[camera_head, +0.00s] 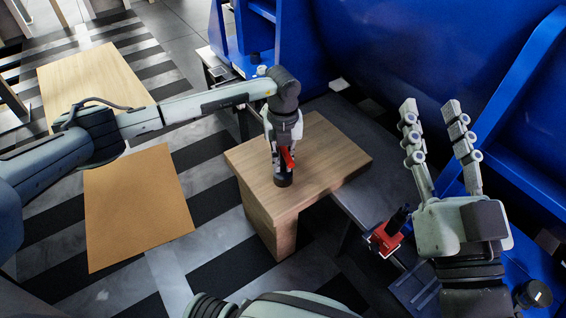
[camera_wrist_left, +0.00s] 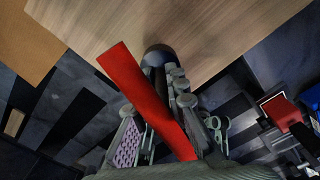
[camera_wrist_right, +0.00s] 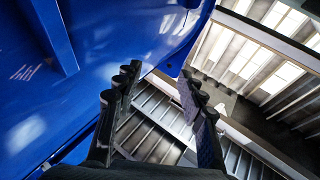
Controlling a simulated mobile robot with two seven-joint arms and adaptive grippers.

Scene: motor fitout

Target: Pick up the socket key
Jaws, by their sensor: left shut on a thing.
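The socket key, with a red handle (camera_head: 289,159) and a dark round lower end (camera_head: 283,181), stands at the wooden table's near part. In the left wrist view its red handle (camera_wrist_left: 140,88) slants across the fingers and its dark end (camera_wrist_left: 157,54) shows against the wood. My left gripper (camera_head: 283,163) points down and is shut on the key. Whether the key's end touches the tabletop I cannot tell. My right gripper (camera_head: 437,105) is raised at the right, its fingers apart and empty; the right wrist view shows the gap between its fingers (camera_wrist_right: 158,85).
The wooden table (camera_head: 325,150) is otherwise clear. A red and black device (camera_head: 387,238) sits on the dark bench below my right gripper. Blue panels (camera_head: 380,50) rise behind the table and to the right. A brown board (camera_head: 135,215) and a pale wooden top (camera_head: 95,80) lie left.

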